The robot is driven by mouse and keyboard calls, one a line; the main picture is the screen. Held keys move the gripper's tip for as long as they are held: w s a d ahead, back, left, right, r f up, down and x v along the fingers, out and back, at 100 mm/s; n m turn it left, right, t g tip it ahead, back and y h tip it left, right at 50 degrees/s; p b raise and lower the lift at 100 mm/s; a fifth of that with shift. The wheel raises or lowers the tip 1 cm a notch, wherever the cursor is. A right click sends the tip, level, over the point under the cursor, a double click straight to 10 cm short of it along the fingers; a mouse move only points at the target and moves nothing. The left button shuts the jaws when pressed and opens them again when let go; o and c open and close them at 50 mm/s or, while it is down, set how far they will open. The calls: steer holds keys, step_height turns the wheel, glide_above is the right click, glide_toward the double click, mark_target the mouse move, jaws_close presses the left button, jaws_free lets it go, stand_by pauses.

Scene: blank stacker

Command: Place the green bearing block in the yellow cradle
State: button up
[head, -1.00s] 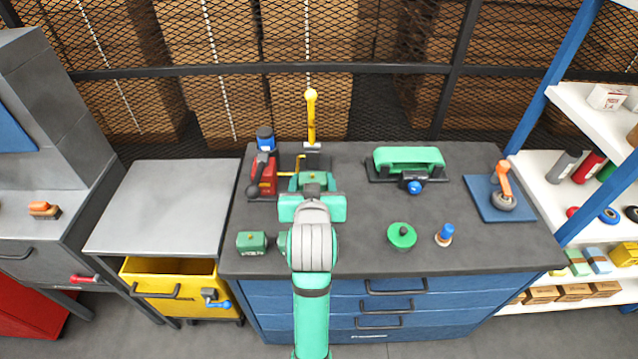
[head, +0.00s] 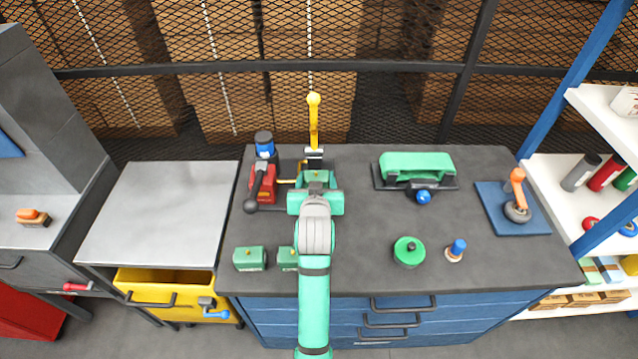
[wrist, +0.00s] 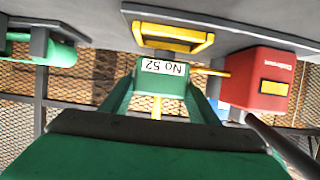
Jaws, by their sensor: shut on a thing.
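My gripper (head: 316,192) is shut on a green bearing block (head: 317,178) above the back left of the dark bench. In the wrist view the held block (wrist: 162,82) shows a white "No 52" label between the green fingers. The yellow cradle (wrist: 172,38) is an open frame just past the block in that view. In the head view my gripper mostly hides the cradle. Two more green blocks, one at left (head: 250,258) and one partly behind my arm (head: 288,259), stand at the front left.
A red device (head: 262,184) with a dark handle stands left of my gripper. An upright yellow lever (head: 314,122) is behind it. A green-topped fixture (head: 415,166), green knob part (head: 408,251) and blue-topped peg (head: 457,250) stand to the right. The bench middle is clear.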

steer(key=f, duration=0.3)
steer(key=shift+w+a, duration=0.2)
steer(key=shift+a, duration=0.15)
steer(key=shift+a+f, duration=0.1)
steer(key=shift+f, duration=0.1)
steer(key=o, duration=1.6)
steer(key=shift+f, duration=0.1)
steer(key=shift+c, duration=0.2)
steer(key=v, duration=1.2)
steer(key=shift+d, duration=0.2)
